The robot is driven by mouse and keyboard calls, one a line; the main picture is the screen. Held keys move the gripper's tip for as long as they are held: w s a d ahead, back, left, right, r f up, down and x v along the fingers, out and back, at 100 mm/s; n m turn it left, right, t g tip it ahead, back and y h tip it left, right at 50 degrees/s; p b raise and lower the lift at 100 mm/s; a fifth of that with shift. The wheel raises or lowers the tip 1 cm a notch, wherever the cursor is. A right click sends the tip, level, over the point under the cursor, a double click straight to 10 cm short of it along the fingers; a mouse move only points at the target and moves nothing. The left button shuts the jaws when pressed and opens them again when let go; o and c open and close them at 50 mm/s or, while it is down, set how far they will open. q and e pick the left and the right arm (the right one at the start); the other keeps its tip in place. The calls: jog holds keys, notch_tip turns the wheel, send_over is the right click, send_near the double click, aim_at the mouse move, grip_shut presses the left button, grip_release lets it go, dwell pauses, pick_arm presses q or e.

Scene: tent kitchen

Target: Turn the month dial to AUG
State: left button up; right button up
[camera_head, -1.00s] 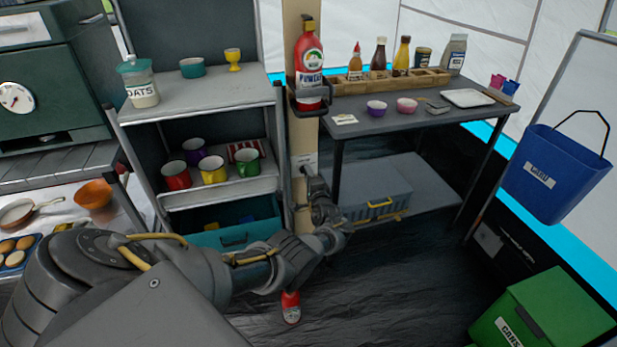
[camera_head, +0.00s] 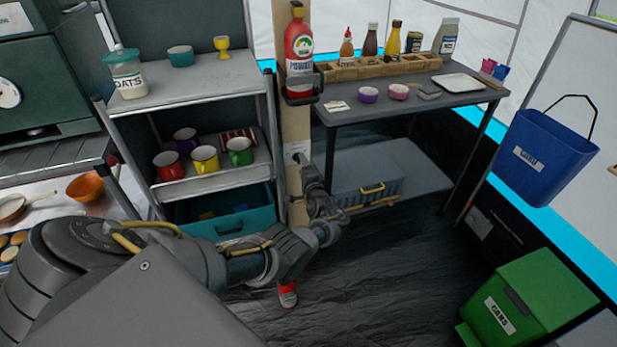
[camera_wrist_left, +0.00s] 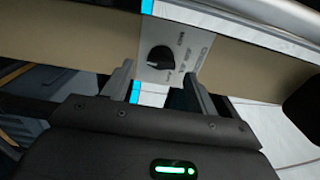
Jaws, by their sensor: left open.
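The month dial is a dark round knob (camera_wrist_left: 162,59) on a pale plate with small printed labels, too blurred to read. The plate (camera_head: 297,150) is fixed to the tan post (camera_head: 293,125) in the head view; the knob is not clear there. My left gripper (camera_head: 308,170) is close to the post, just below the plate. In the left wrist view my left gripper (camera_wrist_left: 158,74) is open and empty, its two fingers on either side of the plate's lower part, with the knob seen between and beyond the tips. I cannot tell whether they touch anything. My right gripper is out of view.
A red extinguisher-like bottle (camera_head: 298,55) hangs in a bracket on the post above the plate. A shelf unit (camera_head: 190,100) with mugs stands left of the post. A dark table (camera_head: 430,108) with bottles and bowls is at right. A grey storage box (camera_head: 365,175) sits behind my gripper.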

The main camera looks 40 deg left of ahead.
pick_arm(q)
jog(key=p+v, duration=0.2)
jog(key=v, duration=0.7)
jog(key=shift+p, duration=0.4)
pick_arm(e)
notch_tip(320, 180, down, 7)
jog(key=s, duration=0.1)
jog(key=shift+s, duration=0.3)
pick_arm(q)
jog(key=shift+w, duration=0.1)
